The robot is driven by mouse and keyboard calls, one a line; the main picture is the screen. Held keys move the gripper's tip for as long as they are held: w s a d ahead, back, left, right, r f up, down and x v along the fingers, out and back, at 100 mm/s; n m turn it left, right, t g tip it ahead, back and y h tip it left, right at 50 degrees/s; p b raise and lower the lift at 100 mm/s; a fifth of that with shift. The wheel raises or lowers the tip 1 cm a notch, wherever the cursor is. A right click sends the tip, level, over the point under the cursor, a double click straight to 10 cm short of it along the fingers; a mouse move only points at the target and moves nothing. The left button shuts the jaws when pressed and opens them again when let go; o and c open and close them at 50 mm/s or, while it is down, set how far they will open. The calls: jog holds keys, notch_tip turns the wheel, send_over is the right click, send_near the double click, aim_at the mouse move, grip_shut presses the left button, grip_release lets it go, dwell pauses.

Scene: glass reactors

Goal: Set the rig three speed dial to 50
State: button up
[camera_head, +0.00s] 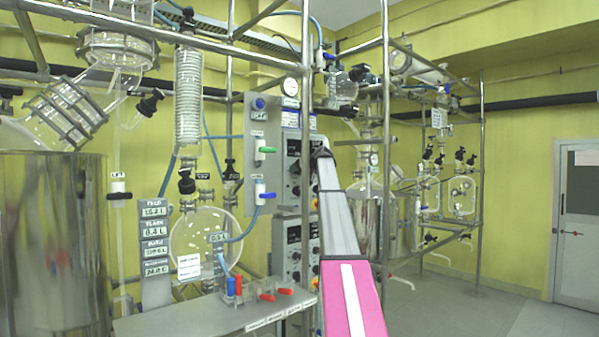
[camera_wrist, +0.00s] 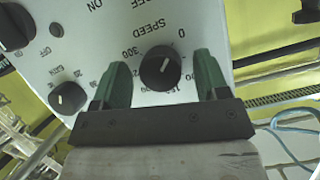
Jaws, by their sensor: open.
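The speed dial (camera_wrist: 158,70) is a round black knob on a white panel, under the printed word SPEED, in the wrist view. A scale with 0 and 300 runs around it. A short light mark on the knob seems to point up and right, roughly toward the 0. My gripper (camera_wrist: 160,64) is open, with one green finger on each side of the knob and visible gaps between. In the head view my arm reaches to the upper grey control box (camera_head: 292,165); its dials are partly hidden there. Whether this box is rig three cannot be read.
A smaller black knob (camera_wrist: 68,97) and a large black switch knob (camera_wrist: 12,27) sit left on the same panel. A second control box (camera_head: 292,245) is below. Steel frame poles (camera_head: 387,120) and glassware (camera_head: 203,235) stand close around. Open floor lies to the right.

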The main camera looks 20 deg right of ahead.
jog(key=c, duration=0.9)
jog(key=shift+m, duration=0.3)
jog(key=shift+d+m+y, duration=0.15)
jog(key=shift+m+y, duration=0.85)
jog(key=shift+m, duration=0.2)
jog(key=shift+m+g+y, duration=0.3)
jog(key=shift+m+y, duration=0.7)
jog(key=shift+m, duration=0.6)
jog(key=o, duration=0.9)
